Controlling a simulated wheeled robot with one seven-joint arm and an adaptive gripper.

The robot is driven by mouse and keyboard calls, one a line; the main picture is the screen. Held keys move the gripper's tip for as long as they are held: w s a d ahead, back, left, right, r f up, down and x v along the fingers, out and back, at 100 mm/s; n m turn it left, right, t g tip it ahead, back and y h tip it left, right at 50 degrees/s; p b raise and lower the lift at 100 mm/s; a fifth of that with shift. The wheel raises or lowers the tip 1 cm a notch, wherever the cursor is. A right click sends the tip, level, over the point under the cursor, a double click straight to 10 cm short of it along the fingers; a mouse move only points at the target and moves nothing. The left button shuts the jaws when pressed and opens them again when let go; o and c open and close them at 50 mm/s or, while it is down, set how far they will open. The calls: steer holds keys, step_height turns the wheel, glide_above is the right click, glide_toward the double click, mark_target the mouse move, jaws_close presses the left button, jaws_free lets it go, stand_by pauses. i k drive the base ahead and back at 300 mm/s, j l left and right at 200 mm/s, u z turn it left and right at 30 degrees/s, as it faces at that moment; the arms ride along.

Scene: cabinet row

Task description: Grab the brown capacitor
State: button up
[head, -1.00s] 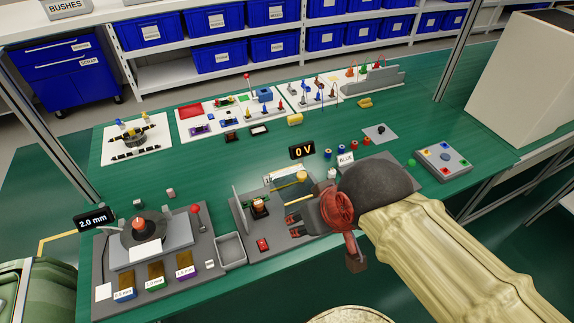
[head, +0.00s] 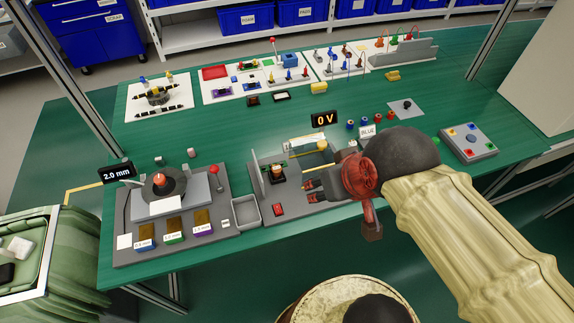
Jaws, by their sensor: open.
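My gripper (head: 309,191) is at the right of the grey test fixture (head: 258,203), its two red-and-dark fingers apart and pointing left. Nothing shows between them. A small brownish-orange part with a dark base (head: 277,172) stands in the fixture, left of and a little beyond my fingertips, apart from them. I cannot tell for sure whether it is the brown capacitor. My wrist and arm hide part of the bench there.
The "0 V" display (head: 324,119) stands behind the fixture. A grey tray (head: 246,212) and a red switch (head: 278,210) are near the front. A press station (head: 160,205) stands at the left, a button box (head: 468,142) at the right. The green bench middle (head: 235,130) is mostly clear.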

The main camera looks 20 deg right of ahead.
mark_target(276, 169)
steer(key=k+u, duration=0.15)
steer(key=u, duration=0.2)
steer(key=k+j+u, duration=0.1)
steer(key=u, duration=0.25)
steer(key=k+j+u, duration=0.1)
steer(key=u, duration=0.25)
steer(key=j, duration=0.1)
